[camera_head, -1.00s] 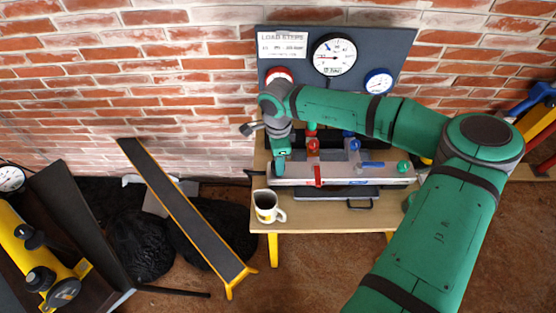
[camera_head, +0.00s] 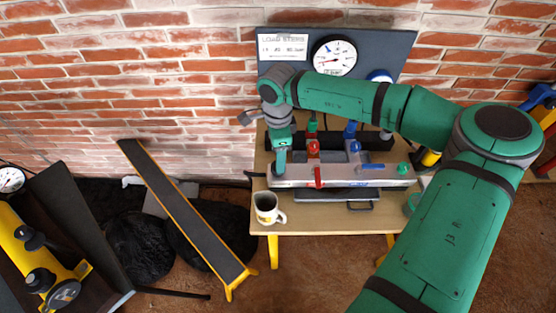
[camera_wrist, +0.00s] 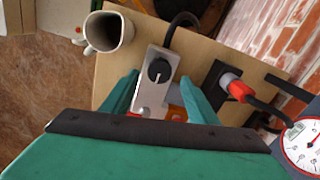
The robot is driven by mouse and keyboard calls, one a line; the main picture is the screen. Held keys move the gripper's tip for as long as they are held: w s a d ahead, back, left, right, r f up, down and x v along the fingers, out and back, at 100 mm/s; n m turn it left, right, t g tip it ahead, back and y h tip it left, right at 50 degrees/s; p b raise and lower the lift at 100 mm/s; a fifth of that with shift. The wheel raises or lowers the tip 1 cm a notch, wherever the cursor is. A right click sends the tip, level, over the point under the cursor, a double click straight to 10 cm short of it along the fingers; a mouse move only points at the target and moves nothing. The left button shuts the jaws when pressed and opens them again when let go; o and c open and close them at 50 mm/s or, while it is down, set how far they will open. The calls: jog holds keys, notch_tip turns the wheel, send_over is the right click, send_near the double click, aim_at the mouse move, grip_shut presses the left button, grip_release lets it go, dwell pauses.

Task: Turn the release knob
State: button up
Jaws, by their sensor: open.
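The release knob is likely the black round knob with a white line (camera_wrist: 158,70), on the end of a silver block (camera_wrist: 155,95) in the wrist view. My gripper (camera_wrist: 160,88) is open, with one green finger on each side of the block and the knob showing between and beyond them. I cannot tell whether the fingers touch anything. In the head view my gripper (camera_head: 281,160) points down at the left end of the silver manifold (camera_head: 340,174). It hides the knob there.
A red lever (camera_head: 318,176), blue lever (camera_head: 372,166) and green knob (camera_head: 403,168) sit on the manifold. A white mug (camera_head: 267,208) stands close by at the front left of the wooden table (camera_head: 330,221). A gauge board (camera_head: 400,45) stands behind.

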notch_tip(320, 180, up, 6)
jog(key=shift+r, duration=0.25)
dwell(0.5)
